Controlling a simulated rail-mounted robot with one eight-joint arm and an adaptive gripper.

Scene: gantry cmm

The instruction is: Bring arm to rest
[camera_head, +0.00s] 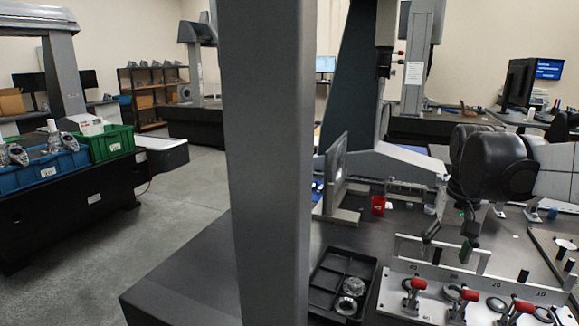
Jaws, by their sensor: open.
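My arm (555,172) reaches in from the right edge, with a light link and a dark rounded joint. My gripper (449,242) points down at its end, with its two dark fingers spread apart. The exact height over the table is hard to tell.
The fixture carries several red-tipped clamps (470,295) and rings. A black divided tray (322,282) with metal parts lies left of it. A red cup (378,205) stands farther back. A grey column (268,160) blocks the middle-left view. Blue (35,176) and green bins (108,145) stand left.

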